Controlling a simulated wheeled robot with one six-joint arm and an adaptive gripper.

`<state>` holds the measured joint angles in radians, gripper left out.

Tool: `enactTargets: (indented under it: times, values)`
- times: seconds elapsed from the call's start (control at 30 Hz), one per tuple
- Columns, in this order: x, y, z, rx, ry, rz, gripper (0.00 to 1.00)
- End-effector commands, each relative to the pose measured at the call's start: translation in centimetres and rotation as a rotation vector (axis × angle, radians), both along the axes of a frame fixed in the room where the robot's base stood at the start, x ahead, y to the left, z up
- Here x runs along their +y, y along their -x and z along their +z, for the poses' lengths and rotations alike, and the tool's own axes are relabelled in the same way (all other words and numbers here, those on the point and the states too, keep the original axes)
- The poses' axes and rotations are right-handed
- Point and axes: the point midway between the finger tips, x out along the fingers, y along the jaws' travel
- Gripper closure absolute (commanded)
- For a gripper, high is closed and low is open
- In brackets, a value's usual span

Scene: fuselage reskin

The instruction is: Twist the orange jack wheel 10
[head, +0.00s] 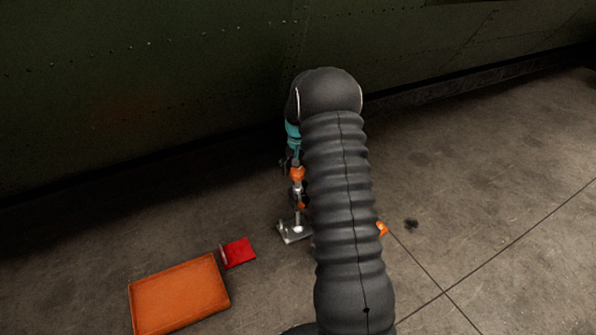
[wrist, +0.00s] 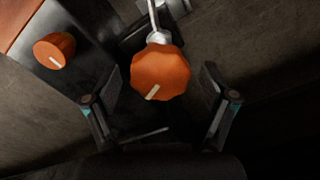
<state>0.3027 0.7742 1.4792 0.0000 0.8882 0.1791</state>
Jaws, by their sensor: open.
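An orange faceted jack wheel (wrist: 160,72) with a pale mark near its lower edge sits at the middle of the wrist view. A metal rod rises behind it toward the top of the picture. My gripper (wrist: 161,88) is open, with one finger to the left of the wheel and one to the right. Gaps show on both sides, so neither finger appears to touch it. In the head view, an orange part of the jack (head: 297,174) shows just left of my arm, above a metal foot plate (head: 295,232). My arm hides much of the jack there.
A second, smaller orange knob (wrist: 54,50) with a pale mark sits on a dark surface at the upper left of the wrist view. An orange panel (head: 178,294) and a red piece (head: 238,252) lie on the floor. The dark green fuselage skin (head: 140,80) stands behind.

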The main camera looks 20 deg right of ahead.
Motion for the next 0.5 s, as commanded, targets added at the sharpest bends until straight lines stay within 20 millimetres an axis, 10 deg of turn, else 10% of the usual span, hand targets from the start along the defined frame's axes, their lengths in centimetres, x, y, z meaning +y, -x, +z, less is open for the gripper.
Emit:
enactTargets:
  times: [0.13, 0.37, 0.5]
  values:
    - [0.00, 0.01, 0.02, 0.000, 0.000, 0.000, 0.21]
    - [0.00, 0.01, 0.02, 0.000, 0.000, 0.000, 0.76]
    - [0.00, 0.01, 0.02, 0.000, 0.000, 0.002, 0.76]
